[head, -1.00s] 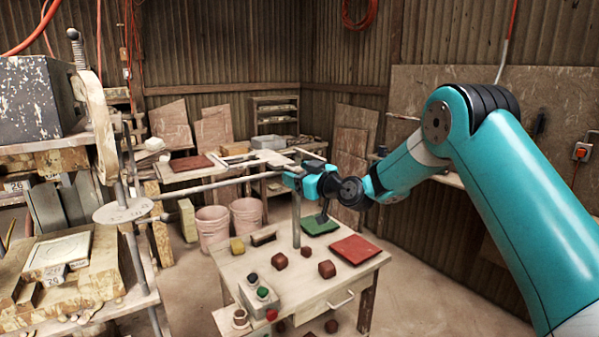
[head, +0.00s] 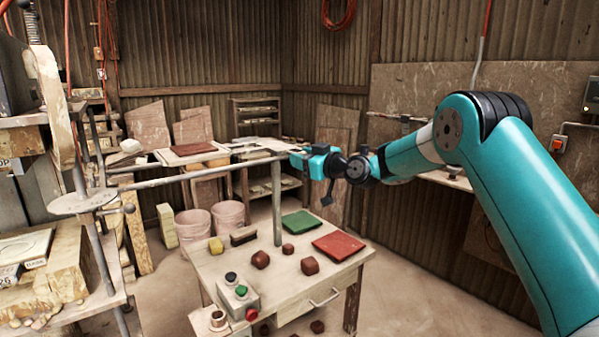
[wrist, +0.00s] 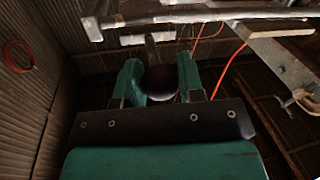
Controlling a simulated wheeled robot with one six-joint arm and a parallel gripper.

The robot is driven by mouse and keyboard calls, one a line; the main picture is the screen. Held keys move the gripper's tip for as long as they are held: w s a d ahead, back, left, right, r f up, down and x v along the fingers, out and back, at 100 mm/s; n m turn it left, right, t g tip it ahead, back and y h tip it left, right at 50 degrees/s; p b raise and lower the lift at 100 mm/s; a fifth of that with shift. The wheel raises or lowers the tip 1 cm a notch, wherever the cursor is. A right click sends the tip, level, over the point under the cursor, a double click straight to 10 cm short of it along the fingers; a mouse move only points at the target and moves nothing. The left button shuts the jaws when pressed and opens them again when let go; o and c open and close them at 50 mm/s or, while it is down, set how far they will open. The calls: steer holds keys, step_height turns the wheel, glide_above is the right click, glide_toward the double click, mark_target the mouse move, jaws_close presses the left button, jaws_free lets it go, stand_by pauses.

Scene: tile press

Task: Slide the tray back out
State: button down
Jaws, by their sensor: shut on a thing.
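My gripper (head: 298,160) is beside the far end of a long grey bar (head: 185,176). It is shut on a grey rounded part, apparently the bar's end; the exact contact is hard to see. The wrist view shows both teal fingers (wrist: 160,82) around this dark, rounded part. The bar runs left to a press column with a round pale plate (head: 82,201). A pale square slab (head: 22,246), perhaps the tray, lies at the far left on a wooden block and is partly cut off by the frame edge.
A table (head: 285,285) carries a red tile (head: 339,245), a green tile (head: 299,224), brown lumps and a button box (head: 238,294). A vertical post (head: 277,205) stands near my gripper. Two pink buckets (head: 229,214) stand behind. Floor right of the table is clear.

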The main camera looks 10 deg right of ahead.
steer(key=shift+w+d, duration=0.25)
steer(key=shift+d, duration=0.35)
steer(key=c, duration=0.8)
jaws_free()
steer(key=shift+d, duration=0.2)
steer(key=shift+o, duration=0.2)
steer(key=shift+a, duration=0.15)
steer(key=shift+s+b, duration=0.2)
steer(key=shift+b, duration=0.15)
steer(key=b+v, duration=0.8)
steer(key=v, duration=0.9)
